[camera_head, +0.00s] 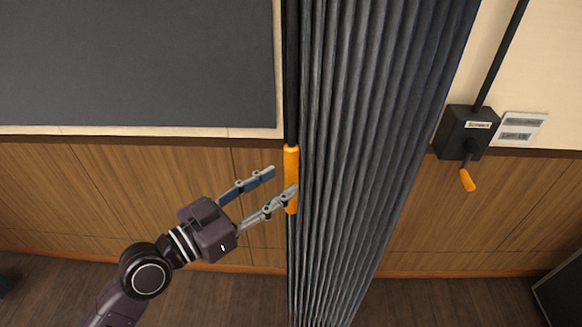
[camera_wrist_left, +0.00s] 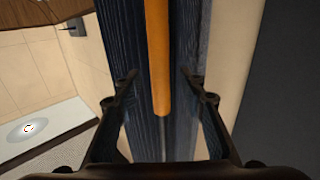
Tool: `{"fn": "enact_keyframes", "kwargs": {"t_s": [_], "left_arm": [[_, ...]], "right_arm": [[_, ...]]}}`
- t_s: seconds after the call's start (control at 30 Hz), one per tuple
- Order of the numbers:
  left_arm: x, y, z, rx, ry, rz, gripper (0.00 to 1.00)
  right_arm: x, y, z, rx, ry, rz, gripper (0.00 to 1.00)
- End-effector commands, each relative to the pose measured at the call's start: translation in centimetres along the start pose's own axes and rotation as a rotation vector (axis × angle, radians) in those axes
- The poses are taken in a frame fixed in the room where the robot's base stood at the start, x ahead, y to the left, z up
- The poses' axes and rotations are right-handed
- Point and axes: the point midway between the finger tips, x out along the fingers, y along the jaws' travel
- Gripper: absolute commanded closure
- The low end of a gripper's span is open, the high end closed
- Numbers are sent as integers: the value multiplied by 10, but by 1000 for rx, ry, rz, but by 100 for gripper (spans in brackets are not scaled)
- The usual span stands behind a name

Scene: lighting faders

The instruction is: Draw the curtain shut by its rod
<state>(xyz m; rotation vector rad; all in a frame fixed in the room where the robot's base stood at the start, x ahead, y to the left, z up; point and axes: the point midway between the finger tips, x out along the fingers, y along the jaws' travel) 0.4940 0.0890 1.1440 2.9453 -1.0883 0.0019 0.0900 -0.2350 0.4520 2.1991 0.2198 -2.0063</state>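The dark grey pleated curtain (camera_head: 365,150) hangs bunched in a narrow stack right of the dark panel. Its thin black rod (camera_head: 291,70) hangs along the curtain's left edge and ends in an orange grip (camera_head: 291,158). My left gripper (camera_head: 284,180) is open at the orange grip's height. In the head view its lower finger overlaps the grip and its upper finger ends just left of it. In the left wrist view the orange grip (camera_wrist_left: 158,60) stands between the spread fingers, with gaps on both sides and the curtain (camera_wrist_left: 130,40) behind. My right gripper is not in view.
A large dark panel (camera_head: 140,65) with a pale border fills the upper left wall. Wood panelling (camera_head: 120,185) runs below. Right of the curtain are a black wall box (camera_head: 466,132) with an orange-ended crank (camera_head: 467,180) and a small white sign (camera_head: 518,128).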

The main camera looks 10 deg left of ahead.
Motion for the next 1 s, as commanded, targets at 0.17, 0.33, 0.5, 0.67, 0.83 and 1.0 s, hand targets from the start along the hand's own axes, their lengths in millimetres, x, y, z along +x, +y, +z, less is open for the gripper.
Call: {"fn": "enact_keyframes", "kwargs": {"t_s": [0.17, 0.33, 0.5, 0.67, 0.83, 1.0], "left_arm": [[29, -1, -4, -3, 1, -2, 62], [43, -1, -1, 0, -1, -2, 62], [46, 0, 1, 1, -2, -1, 62], [46, 0, 1, 1, -2, -2, 64], [46, -1, 1, 1, -2, -2, 83], [46, -1, 1, 1, -2, -2, 100]], "right_arm": [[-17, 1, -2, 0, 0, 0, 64], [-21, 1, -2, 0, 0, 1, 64], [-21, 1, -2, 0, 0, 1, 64], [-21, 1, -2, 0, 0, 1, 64], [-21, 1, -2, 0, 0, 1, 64], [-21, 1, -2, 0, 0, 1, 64]]}}
